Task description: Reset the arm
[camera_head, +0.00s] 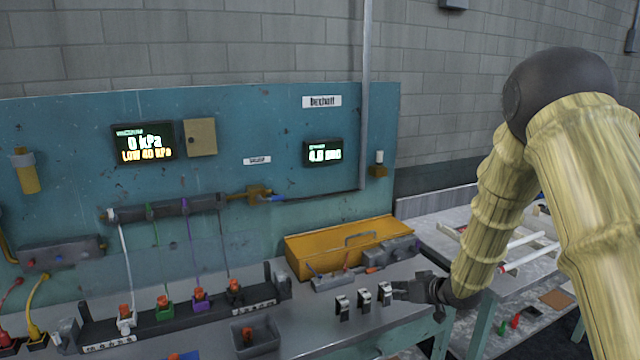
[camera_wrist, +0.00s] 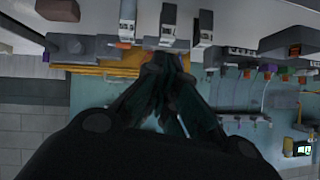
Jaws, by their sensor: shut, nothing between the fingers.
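My arm comes in from the right in the head view, covered in a yellowish sleeve with dark joints. My gripper (camera_head: 402,290) is low over the right part of the grey bench (camera_head: 310,318), beside a row of three small grey-white switch-like blocks (camera_head: 363,300). The gripper is dark, shut and empty. Whether it touches the nearest block I cannot tell. In the wrist view, which looks upside down, the dark fingers (camera_wrist: 168,62) come together in the middle, close to the pale blocks (camera_wrist: 167,22).
A yellow toolbox (camera_head: 345,250) stands behind the blocks. A black rack (camera_head: 190,310) with coloured plugs and a small grey bin (camera_head: 255,332) are on the left. A teal panel (camera_head: 230,130) rises behind. Another table (camera_head: 460,235) with white tubes is at right.

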